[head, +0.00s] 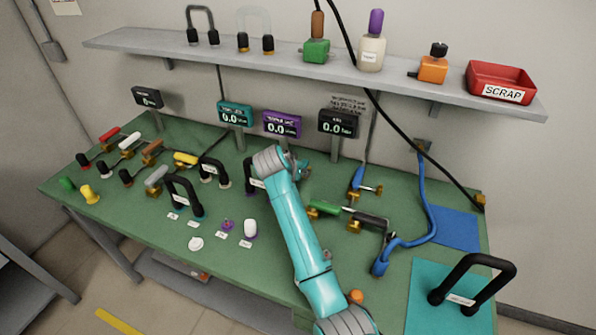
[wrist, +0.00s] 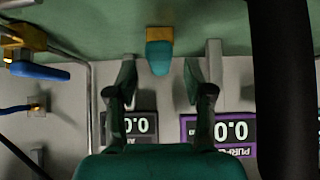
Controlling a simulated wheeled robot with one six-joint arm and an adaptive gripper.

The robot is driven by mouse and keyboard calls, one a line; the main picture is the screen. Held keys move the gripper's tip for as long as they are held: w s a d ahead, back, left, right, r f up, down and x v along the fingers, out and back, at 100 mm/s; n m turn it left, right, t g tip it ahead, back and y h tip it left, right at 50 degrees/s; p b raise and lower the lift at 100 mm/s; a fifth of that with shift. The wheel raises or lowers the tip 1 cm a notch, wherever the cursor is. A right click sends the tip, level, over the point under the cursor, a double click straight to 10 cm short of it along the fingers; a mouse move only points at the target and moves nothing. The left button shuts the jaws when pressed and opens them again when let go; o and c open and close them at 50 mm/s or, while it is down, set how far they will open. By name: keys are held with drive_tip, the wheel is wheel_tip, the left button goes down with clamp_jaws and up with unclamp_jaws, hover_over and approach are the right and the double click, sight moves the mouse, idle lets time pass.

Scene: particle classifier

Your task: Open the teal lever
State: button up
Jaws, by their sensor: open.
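The teal lever (wrist: 160,57) shows in the wrist view as a short teal handle below a brass fitting (wrist: 159,34). My gripper (wrist: 159,72) is open, with one dark finger on each side of the lever's end and a visible gap on both sides. I cannot tell its exact distance in depth from the lever. In the head view my arm reaches over the bench, and the gripper (head: 291,163) is mostly hidden behind my own wrist. I cannot make out the teal lever for sure there.
A large black bar (wrist: 282,90) runs close along the right of the wrist view. A blue-handled valve (head: 358,180) and a green-handled valve (head: 325,208) stand right of my arm. A teal display (head: 235,114) and a purple display (head: 282,124) stand behind. A shelf (head: 300,60) hangs above.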

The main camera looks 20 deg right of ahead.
drive_tip(key=shift+w+d+f, duration=0.3)
drive_tip(key=shift+w+f, duration=0.1)
drive_tip(key=shift+f, duration=0.15)
clamp_jaws()
drive_tip(key=shift+d, duration=0.15)
